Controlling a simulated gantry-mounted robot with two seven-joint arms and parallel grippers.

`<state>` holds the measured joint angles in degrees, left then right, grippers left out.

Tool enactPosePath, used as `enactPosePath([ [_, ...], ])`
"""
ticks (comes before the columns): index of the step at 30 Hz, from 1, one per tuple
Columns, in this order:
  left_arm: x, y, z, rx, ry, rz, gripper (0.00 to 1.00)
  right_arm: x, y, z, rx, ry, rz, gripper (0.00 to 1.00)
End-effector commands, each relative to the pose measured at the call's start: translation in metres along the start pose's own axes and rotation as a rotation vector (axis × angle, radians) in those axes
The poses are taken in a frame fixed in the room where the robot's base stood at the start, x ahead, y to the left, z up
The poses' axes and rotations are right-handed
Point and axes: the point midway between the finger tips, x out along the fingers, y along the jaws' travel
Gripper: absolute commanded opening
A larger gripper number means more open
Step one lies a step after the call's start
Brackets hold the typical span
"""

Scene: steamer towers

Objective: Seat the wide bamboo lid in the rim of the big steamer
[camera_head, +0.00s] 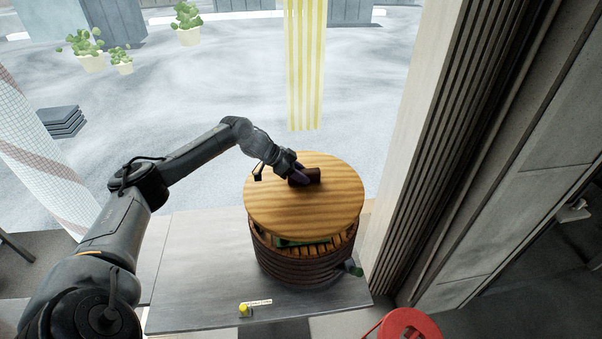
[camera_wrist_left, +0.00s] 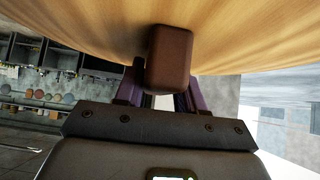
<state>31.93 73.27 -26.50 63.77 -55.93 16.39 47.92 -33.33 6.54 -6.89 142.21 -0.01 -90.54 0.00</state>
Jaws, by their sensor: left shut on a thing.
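The wide bamboo lid (camera_head: 303,208) is a light wooden disc with a dark brown handle (camera_head: 312,175) on top. My left gripper (camera_head: 300,178) is shut on that handle. In the left wrist view the purple fingers (camera_wrist_left: 160,92) are on either side of the brown handle (camera_wrist_left: 170,52), under the wooden face of the lid (camera_wrist_left: 235,30). The big steamer (camera_head: 300,268) is a dark round basket on the grey table. The lid is above it, with a gap showing at the front; something green (camera_head: 300,242) shows inside. The far rim is hidden by the lid. My right gripper is not in view.
The grey table (camera_head: 205,265) is clear to the left of the steamer. A small yellow object and a label (camera_head: 258,302) lie at its front edge. A dark green item (camera_head: 354,268) is at the steamer's right side. A pillar (camera_head: 415,130) stands close on the right, and a red round object (camera_head: 408,325) is at the bottom.

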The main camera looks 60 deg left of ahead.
Motion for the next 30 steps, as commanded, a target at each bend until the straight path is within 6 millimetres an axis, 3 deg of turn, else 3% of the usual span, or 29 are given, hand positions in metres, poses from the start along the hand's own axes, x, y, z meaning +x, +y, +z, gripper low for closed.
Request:
enactPosePath([
  [18, 0.029, -0.001, 0.029, 0.001, 0.006, -0.002, 0.0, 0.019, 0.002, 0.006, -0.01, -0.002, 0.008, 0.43],
  [30, 0.032, -0.001, 0.032, 0.002, 0.006, -0.002, 0.0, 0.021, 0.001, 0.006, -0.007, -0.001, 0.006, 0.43],
])
